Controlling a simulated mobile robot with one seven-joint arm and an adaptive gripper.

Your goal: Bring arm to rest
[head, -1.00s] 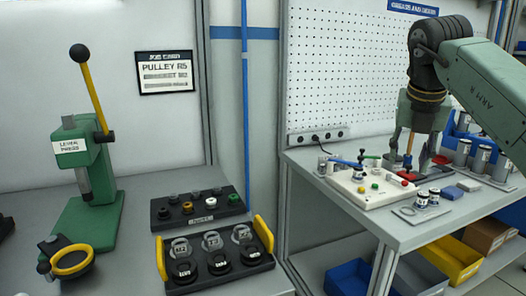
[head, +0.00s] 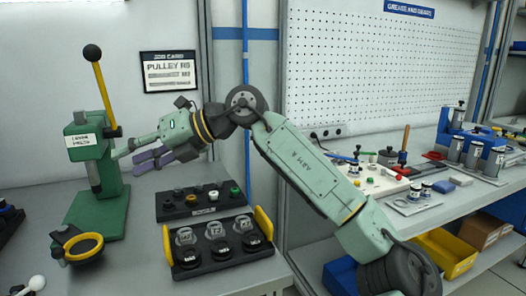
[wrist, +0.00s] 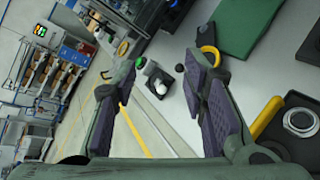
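My arm (head: 318,168) stretches across the middle of the head view, bent up at the wrist, with its hand turned left. My gripper (head: 128,161) hangs in the air at the end of it, in front of the green lever press (head: 97,172) and above the left bench. In the wrist view my gripper (wrist: 152,82) shows two fingers with purple pads standing well apart. Nothing is held between them. The head view does not show whether a finger touches the press.
A black tray of knobs (head: 168,213) and a yellow-handled tray (head: 166,250) lie below the arm. A yellow-ringed round fixture (head: 84,246) sits before the press. The right bench holds a white panel (head: 372,182) and a blue rack (head: 466,145).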

